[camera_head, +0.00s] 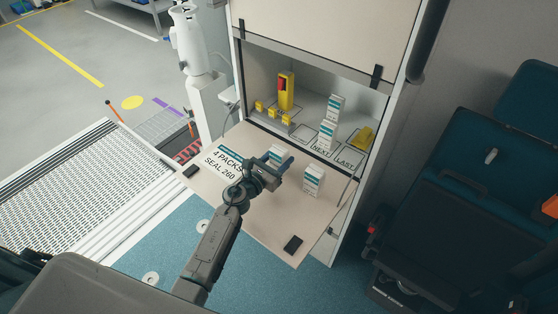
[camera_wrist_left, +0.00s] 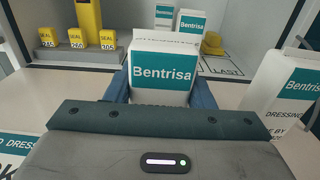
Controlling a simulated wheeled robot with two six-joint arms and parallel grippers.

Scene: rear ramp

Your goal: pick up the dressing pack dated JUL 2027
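A white dressing pack with a teal "Bentrisa" band (camera_wrist_left: 165,72) stands between the two blue fingers of my left gripper (camera_wrist_left: 163,97). In the head view this pack (camera_head: 275,154) is partly behind my left gripper (camera_head: 278,166), over the fold-down shelf. The fingers lie close along its two sides; I cannot tell whether they press on it. A second pack (camera_head: 314,178) stands on the shelf to the right, and also shows in the wrist view (camera_wrist_left: 286,85). Two more packs, one farther back (camera_head: 335,106) and one nearer (camera_head: 327,135), stand inside the cabinet. No date is readable. My right gripper is out of view.
The fold-down shelf (camera_head: 272,224) bears a printed label "4 PACKS SEAL 260" (camera_head: 226,164) and black pads at its edges. In the cabinet are a yellow post (camera_head: 286,91), several yellow seal blocks (camera_head: 272,112) and a yellow object (camera_head: 363,138) at right. The shelf's front is mostly free.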

